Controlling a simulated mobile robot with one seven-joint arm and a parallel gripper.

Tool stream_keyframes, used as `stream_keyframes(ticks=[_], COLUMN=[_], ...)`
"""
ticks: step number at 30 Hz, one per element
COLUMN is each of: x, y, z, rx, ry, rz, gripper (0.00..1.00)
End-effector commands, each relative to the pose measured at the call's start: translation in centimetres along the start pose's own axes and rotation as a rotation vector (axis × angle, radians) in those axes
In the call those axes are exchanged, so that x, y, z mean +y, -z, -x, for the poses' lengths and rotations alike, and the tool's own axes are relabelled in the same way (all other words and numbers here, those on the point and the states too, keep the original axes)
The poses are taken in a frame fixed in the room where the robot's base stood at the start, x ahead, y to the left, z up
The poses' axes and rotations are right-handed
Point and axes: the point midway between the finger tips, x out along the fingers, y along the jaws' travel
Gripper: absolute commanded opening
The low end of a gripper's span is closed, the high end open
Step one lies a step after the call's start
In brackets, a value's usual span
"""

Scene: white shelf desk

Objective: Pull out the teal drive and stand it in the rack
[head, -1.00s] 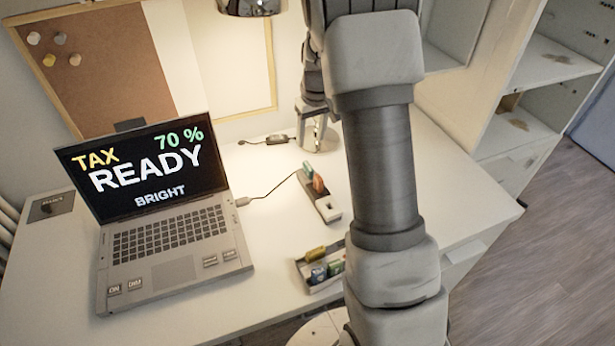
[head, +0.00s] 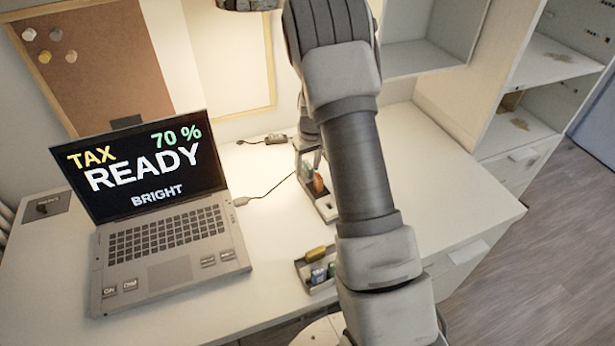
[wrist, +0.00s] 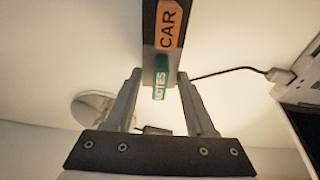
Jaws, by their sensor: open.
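The teal drive, labelled NOTES (wrist: 160,82), stands in the dark hub (wrist: 150,18) beside an orange drive labelled CAR (wrist: 169,24). In the head view the teal drive (head: 307,171) is at the far end of the hub (head: 328,209). My gripper (wrist: 159,77) is open, and in the wrist view its fingers lie left and right of the teal drive. I see no clear contact. The rack (head: 303,272) sits nearer, partly hidden by my arm, with a yellow drive (head: 315,254) and a blue drive (head: 318,275) in it.
An open laptop (head: 170,235) stands to the left, and its cable runs to the hub. The round lamp base (wrist: 92,108) is beside the gripper in the wrist view. The right desk top is clear.

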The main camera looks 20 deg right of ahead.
Motion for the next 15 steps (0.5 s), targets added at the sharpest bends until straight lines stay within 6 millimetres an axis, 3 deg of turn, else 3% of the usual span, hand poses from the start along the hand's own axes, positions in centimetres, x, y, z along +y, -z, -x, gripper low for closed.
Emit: stream_keyframes(ticks=[5, 13, 15], x=[0.01, 0.01, 0.02], y=[0.05, 0.04, 0.04], z=[0.07, 0.1, 0.1], rx=[0.001, 0.001, 0.001], ry=[0.0, 0.0, 0.0], rz=[0.0, 0.0, 0.0], gripper=[0.53, 0.05, 0.0])
